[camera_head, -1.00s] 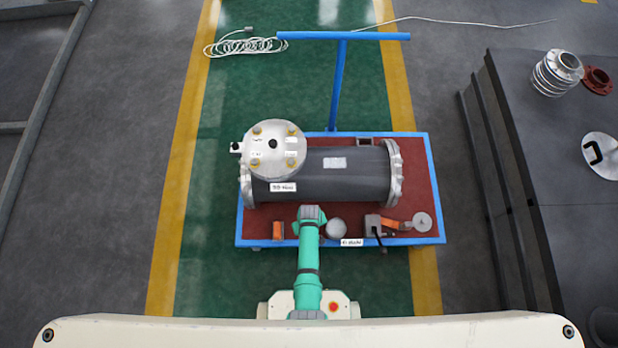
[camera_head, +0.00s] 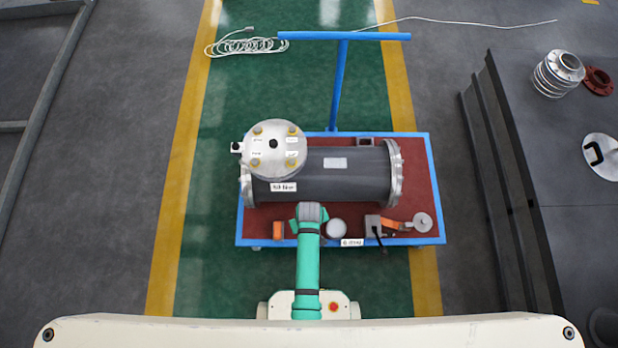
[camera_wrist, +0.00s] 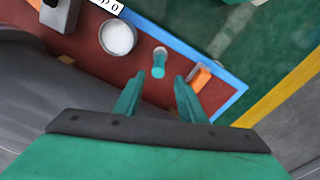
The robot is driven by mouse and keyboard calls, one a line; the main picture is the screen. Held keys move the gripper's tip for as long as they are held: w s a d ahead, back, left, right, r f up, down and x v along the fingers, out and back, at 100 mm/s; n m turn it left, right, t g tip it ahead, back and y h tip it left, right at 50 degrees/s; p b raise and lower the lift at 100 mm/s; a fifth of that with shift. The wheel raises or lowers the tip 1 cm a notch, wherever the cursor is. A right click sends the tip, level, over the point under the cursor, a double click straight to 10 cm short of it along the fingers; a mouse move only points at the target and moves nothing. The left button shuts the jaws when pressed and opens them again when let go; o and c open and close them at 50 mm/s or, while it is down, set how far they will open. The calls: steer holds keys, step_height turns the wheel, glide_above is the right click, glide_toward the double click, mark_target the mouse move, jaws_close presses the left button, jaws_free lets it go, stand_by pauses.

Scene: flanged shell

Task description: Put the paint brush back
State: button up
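In the wrist view, my gripper (camera_wrist: 160,78) has its two teal fingers spread apart over the cart's red deck. A small teal piece with a pale, rounded far end (camera_wrist: 159,60) shows between and just beyond the fingertips. It may be the paint brush, but its shape is too small to be sure. No contact between it and the fingers is clear. In the head view, my gripper (camera_head: 309,213) is over the front of the cart and hides that spot.
The red-decked cart with a blue rim (camera_head: 428,166) carries a dark flanged shell (camera_head: 340,180). Along its front edge are an orange block (camera_head: 278,230), a round pale container (camera_head: 336,228) and a grey-and-orange tool (camera_head: 385,224). A dark table (camera_head: 560,130) stands right.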

steer(key=s+r+m+t, duration=0.1)
steer(key=s+r+t, duration=0.3)
steer(key=r, duration=0.9)
steer(key=s+r+m+t, duration=0.2)
steer(key=s+r+t, duration=0.3)
steer(key=r, duration=0.9)
steer(key=s+r+m+t, duration=0.1)
steer(key=s+r+t, duration=0.3)
steer(key=r, duration=0.9)
steer(key=shift+s+r+t, duration=0.3)
steer(key=shift+t, duration=0.5)
